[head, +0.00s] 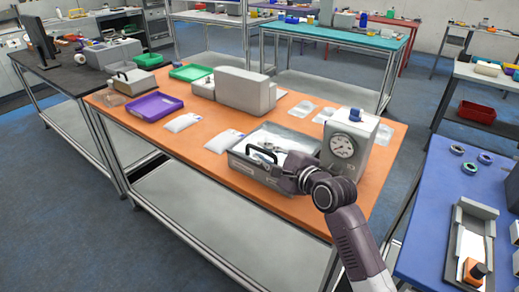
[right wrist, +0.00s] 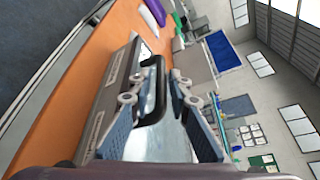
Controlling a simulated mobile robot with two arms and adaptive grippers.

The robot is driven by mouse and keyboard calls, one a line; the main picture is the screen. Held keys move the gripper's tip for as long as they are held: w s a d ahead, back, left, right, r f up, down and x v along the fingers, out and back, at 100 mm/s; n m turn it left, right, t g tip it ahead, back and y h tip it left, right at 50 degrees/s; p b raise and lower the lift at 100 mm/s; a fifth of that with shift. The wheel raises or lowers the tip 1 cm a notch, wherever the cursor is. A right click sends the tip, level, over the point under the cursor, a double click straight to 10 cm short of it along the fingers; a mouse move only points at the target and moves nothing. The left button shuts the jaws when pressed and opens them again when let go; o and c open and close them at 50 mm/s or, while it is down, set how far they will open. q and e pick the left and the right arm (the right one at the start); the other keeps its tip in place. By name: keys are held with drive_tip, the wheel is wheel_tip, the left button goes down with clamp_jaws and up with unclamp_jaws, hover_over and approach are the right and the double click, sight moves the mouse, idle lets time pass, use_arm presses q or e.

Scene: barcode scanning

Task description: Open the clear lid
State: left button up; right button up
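A grey metal case (head: 243,161) with a clear lid (head: 293,138) sits on the orange table. The lid looks closed, with items visible beneath it. A black handle (head: 262,152) is on the case's front side. My right gripper (head: 283,171) is at the front of the case, close to the handle. In the right wrist view the gripper (right wrist: 158,100) has its two fingers apart, with the black handle (right wrist: 152,88) between them. I cannot tell whether either finger touches it. The left gripper is not in view.
A white device with a round dial (head: 343,146) stands right beside the case. A grey box unit (head: 245,91), a purple tray (head: 154,106), a green tray (head: 190,72) and white packets (head: 182,122) are also on the orange table (head: 200,152). A blue table (head: 440,225) is at the right.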

drive_tip(key=shift+x, duration=1.05)
drive_tip(key=shift+c, duration=0.5)
clamp_jaws()
